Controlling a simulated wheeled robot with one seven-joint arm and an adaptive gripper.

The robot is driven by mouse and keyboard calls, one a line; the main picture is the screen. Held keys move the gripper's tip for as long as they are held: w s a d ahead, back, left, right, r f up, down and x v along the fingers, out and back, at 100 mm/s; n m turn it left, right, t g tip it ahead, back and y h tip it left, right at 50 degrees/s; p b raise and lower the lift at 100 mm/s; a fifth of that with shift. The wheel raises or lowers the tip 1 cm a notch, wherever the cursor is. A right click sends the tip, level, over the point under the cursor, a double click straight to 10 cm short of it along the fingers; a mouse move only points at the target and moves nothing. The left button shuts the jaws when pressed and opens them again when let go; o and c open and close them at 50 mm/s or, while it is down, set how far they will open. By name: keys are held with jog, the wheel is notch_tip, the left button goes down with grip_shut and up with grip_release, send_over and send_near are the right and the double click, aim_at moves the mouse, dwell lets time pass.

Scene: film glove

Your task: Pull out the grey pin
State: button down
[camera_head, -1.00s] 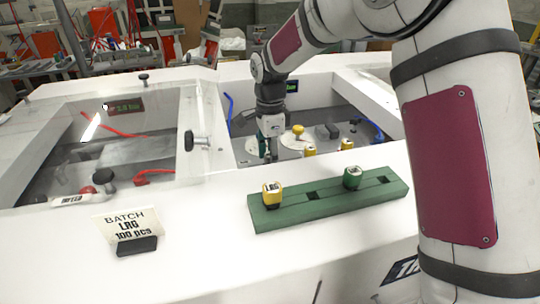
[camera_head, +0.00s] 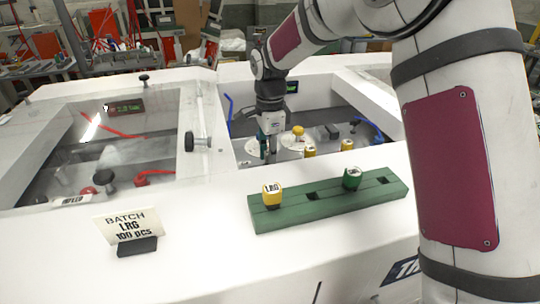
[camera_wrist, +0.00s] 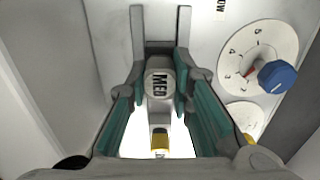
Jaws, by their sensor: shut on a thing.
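The grey pin (camera_wrist: 160,84) shows in the wrist view as a grey round cap lettered MED, seen from above. My gripper (camera_wrist: 160,78) has its teal-padded fingers on either side of the cap and is shut on it. In the head view my gripper (camera_head: 267,148) reaches down into the right-hand recess of the white machine. The grey pin is hidden there by the fingers, and its lower part is not visible.
A numbered dial with a blue knob (camera_wrist: 277,77) is right of the fingers. A yellow-capped pin (camera_wrist: 160,140) is close by. A green block (camera_head: 330,205) holds a yellow LRG pin (camera_head: 272,192) and a green pin (camera_head: 352,178), with an empty slot between. A BATCH LRG card (camera_head: 128,226) stands left.

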jog(key=shift+r, duration=0.1)
dwell(0.3)
jog(key=shift+r, duration=1.9)
jog(key=shift+r, duration=0.15)
jog(key=shift+r, duration=1.35)
